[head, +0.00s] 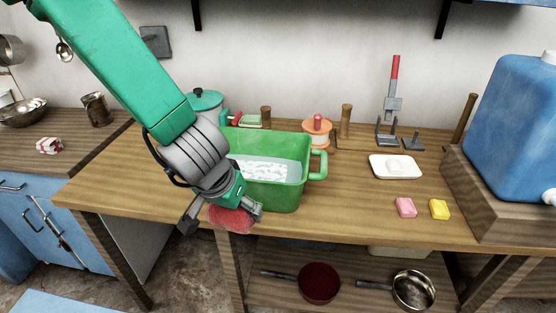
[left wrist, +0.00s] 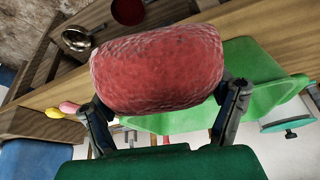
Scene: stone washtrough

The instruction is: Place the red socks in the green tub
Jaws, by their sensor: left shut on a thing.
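My left gripper (head: 226,212) is shut on a rounded red bundle, the red socks (head: 233,221). It holds them in front of the green tub's near left side, by the table's front edge. In the left wrist view the red socks (left wrist: 157,70) sit between the two fingers (left wrist: 165,105). The green tub (head: 283,196) stands on the wooden table, with water and white foam inside. My arm hides its left part. The tub (left wrist: 250,62) also shows behind the socks in the left wrist view. My right gripper is not in view.
Pink soap (head: 405,207) and yellow soap (head: 439,209) lie right of the tub, near a white dish (head: 396,167). A blue container (head: 513,125) stands far right. A red-and-white bundle (head: 49,145) lies on the left counter. Two pans (head: 319,282) rest on the lower shelf.

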